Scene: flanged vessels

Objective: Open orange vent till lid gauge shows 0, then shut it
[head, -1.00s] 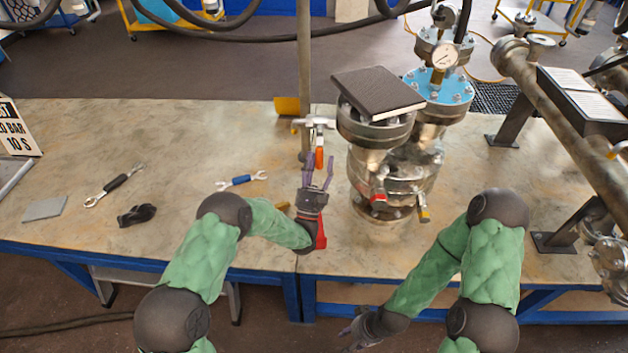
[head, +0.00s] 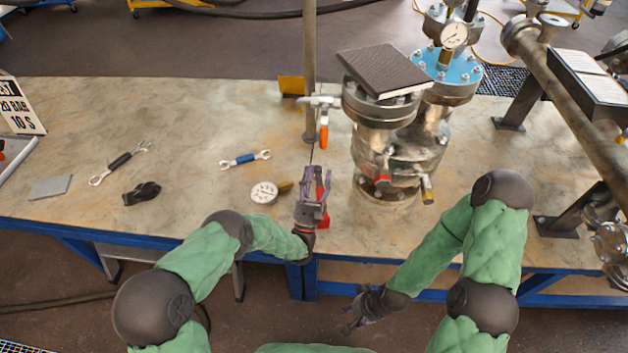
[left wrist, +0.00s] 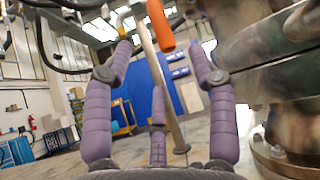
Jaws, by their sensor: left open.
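The orange vent handle (head: 324,136) hangs down from a small valve (head: 320,102) at the upright pipe on the bench. It also shows at the top of the left wrist view (left wrist: 160,25). My left gripper (head: 317,174) is open and empty, just on the near side of the handle and apart from it. In the left wrist view its purple fingers (left wrist: 158,90) stand spread below the handle. The lid gauge (head: 454,36) stands by the blue lid (head: 450,75); its reading is too small to tell. My right gripper (head: 350,318) looks open and empty, before the bench edge.
Flanged vessels (head: 378,140) with red and yellow valve handles stand right of my left gripper. A dark book-like block (head: 386,70) lies on top. A loose gauge (head: 264,192), a blue wrench (head: 245,159) and a black-handled wrench (head: 120,163) lie left.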

